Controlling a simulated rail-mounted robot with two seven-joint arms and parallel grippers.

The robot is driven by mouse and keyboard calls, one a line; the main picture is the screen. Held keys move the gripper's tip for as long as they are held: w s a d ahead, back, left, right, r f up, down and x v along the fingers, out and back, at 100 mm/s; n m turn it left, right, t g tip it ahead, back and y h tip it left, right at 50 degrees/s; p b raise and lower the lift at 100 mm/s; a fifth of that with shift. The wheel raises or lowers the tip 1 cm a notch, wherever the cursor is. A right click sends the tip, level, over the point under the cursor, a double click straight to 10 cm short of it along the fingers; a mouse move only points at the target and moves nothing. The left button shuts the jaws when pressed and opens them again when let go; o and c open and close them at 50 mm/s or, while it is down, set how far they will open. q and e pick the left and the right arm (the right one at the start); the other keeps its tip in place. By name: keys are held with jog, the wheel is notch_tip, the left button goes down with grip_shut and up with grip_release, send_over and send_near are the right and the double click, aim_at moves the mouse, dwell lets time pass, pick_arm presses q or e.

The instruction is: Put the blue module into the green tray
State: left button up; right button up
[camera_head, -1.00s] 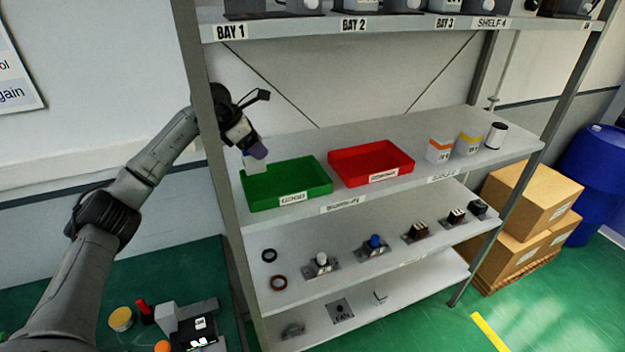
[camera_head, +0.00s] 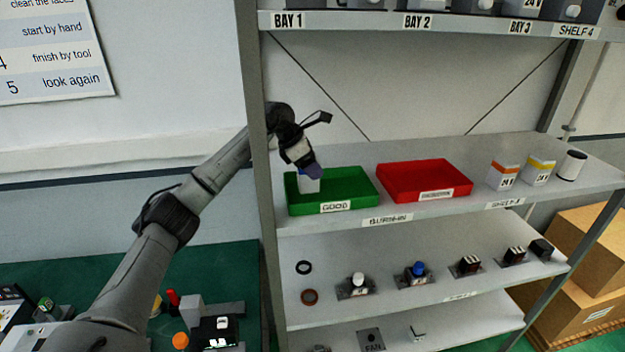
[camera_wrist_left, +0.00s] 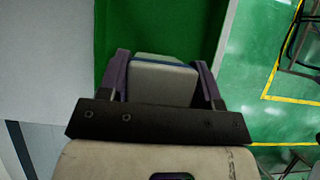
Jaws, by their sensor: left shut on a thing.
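My left gripper (camera_head: 312,172) is shut on the blue module (camera_head: 309,184), a pale grey block with a blue band near its top. The module is at the left part of the green tray (camera_head: 352,188), which is labelled GOOD and sits on the shelf. Whether the module touches the tray floor cannot be told. In the left wrist view the module (camera_wrist_left: 162,82) sits between the two purple fingers, its blue edge at the far end, with the green tray (camera_wrist_left: 150,25) beyond it. My right gripper is not in view.
A red tray (camera_head: 425,178) stands right of the green one. Boxes with orange (camera_head: 503,176) and yellow (camera_head: 539,170) bands and a white cylinder (camera_head: 571,165) stand further right. A shelf post (camera_head: 256,120) rises in front of my left arm. Another shelf (camera_head: 500,20) is above.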

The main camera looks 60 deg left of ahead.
pick_arm(q)
notch_tip(320, 180, down, 2)
jog(key=shift+f+b, duration=0.25)
jog(key=shift+b, duration=0.6)
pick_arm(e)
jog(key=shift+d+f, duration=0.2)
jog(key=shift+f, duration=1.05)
pick_arm(q)
jog(key=shift+r, duration=0.1)
jog(key=o, duration=1.1)
jog(key=shift+c, duration=0.2)
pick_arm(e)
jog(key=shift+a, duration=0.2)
pick_arm(q)
jog(key=v, duration=1.2)
jog(key=shift+p, duration=0.35)
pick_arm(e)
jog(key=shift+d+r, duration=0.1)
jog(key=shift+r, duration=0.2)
